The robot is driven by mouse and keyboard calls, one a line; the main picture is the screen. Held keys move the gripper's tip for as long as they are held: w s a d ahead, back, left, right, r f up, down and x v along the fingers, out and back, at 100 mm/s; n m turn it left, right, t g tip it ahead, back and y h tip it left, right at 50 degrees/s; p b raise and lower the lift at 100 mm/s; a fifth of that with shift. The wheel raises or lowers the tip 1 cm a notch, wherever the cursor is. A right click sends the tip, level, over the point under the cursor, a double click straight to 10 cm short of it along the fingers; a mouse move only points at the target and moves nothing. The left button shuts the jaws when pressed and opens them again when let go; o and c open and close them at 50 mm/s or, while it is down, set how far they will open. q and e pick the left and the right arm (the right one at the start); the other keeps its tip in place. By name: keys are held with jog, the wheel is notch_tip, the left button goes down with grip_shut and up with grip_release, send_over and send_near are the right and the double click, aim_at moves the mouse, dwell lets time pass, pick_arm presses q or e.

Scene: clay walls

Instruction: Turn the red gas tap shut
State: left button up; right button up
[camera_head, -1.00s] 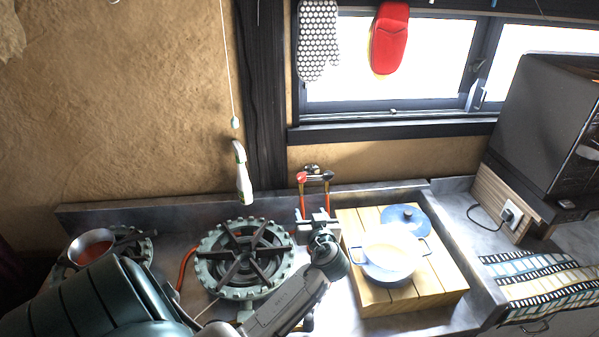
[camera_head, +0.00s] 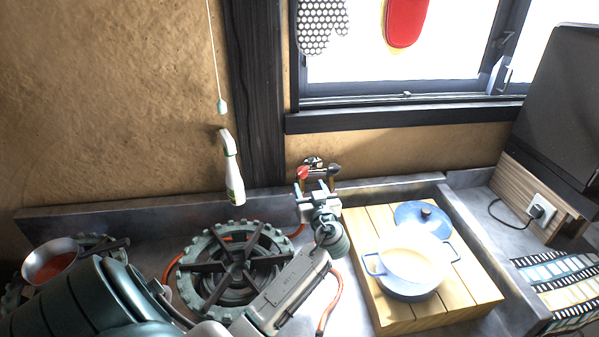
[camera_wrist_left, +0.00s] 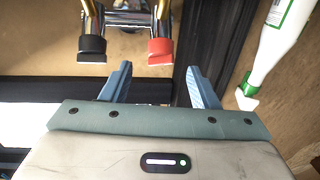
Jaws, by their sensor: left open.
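The red gas tap (camera_head: 302,173) is on the wall under the window, left of a black tap (camera_head: 333,169) on the same metal fitting. My left gripper (camera_head: 315,187) is open and empty, just in front of and below the taps in the head view. In the left wrist view the red tap (camera_wrist_left: 160,50) lies ahead of the fingertips, in line with the gap of the left gripper (camera_wrist_left: 161,78). The black tap (camera_wrist_left: 92,48) lies to the left, outside the gap. I see no contact with either tap. My right gripper is not in view.
A white spray bottle (camera_head: 232,170) hangs left of the taps and also shows in the left wrist view (camera_wrist_left: 278,40). A gas burner (camera_head: 205,272) with an orange hose (camera_head: 334,300) stands below. A blue pot (camera_head: 410,285) sits on a wooden stand (camera_head: 372,222) at right.

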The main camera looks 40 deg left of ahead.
aim_at(303, 173)
pick_arm(q)
jog(key=w+a+p, duration=0.1)
jog(key=a+r+p, duration=0.1)
jog(key=shift+w+a, duration=0.35)
jog(key=shift+a, duration=0.05)
jog(key=p+x, duration=0.2)
jog(key=x, duration=0.4)
jog(key=shift+f, duration=0.2)
jog(key=shift+w+a, duration=0.3)
jog(key=shift+a, duration=0.1)
jog(key=shift+f, duration=0.1)
jog(key=c, duration=0.9)
